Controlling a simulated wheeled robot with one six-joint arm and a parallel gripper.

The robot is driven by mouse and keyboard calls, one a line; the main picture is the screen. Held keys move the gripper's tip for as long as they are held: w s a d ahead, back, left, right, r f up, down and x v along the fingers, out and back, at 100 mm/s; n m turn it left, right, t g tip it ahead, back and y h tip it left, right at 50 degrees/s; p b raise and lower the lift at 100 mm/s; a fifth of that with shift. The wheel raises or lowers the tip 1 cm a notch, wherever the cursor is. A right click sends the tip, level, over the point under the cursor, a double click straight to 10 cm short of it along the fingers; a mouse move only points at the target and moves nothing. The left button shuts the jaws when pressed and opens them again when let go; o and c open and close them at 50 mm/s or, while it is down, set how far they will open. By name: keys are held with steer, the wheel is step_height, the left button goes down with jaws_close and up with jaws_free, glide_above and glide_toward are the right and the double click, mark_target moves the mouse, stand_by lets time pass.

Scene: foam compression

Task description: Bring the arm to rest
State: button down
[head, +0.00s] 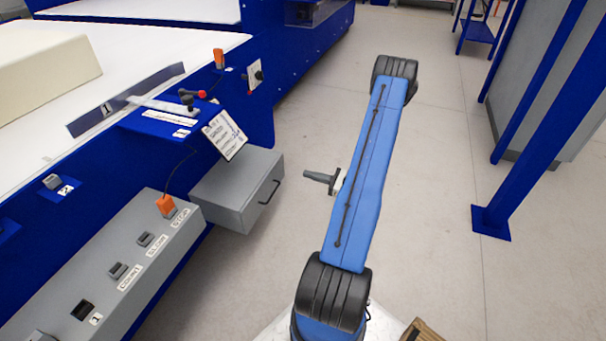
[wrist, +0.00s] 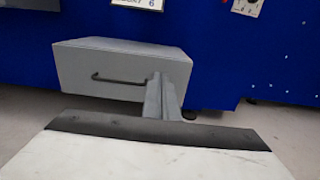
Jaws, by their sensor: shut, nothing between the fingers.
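My arm (head: 365,170) is blue with dark joint covers and reaches out over the floor in the head view. My gripper (head: 308,175) shows as a small dark tip pointing left from beside the arm, in the air to the right of the grey drawer box (head: 240,190). In the wrist view my gripper (wrist: 155,90) is shut and empty, its grey fingers together in front of the right part of the drawer box (wrist: 110,65). No contact between them can be made out.
A blue machine (head: 100,165) with a white top stands at the left. A grey control panel (head: 115,270) with labelled switches is at lower left. A blue post (head: 540,120) stands at the right. Open floor (head: 430,170) lies between.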

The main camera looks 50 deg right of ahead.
steer(key=shift+s+d, duration=0.1)
steer(key=shift+s, duration=0.15)
steer(key=a+r+n+g+y, duration=0.2)
steer(key=a+r+n+g, duration=0.55)
steer(key=a+r, duration=0.6)
steer(key=a+r+n+g+y, duration=0.2)
steer(key=a+r+n+g, duration=0.4)
steer(key=a+r+n, duration=0.7)
steer(key=s+a+r+n+g+h, duration=0.3)
steer(key=s+a+r+h, duration=0.15)
steer(key=s+a, duration=0.7)
steer(key=s+a+r+n+t+h, duration=0.2)
steer(key=s+r+n+t+h, duration=0.2)
steer(key=s, duration=0.6)
steer(key=shift+s+a+r+n+t+h, duration=0.2)
steer(key=shift+a+r+n+t+h, duration=0.2)
steer(key=shift+r+n+h, duration=1.2)
steer(key=shift+r+n+y, duration=0.3)
steer(key=shift+n+y, duration=0.05)
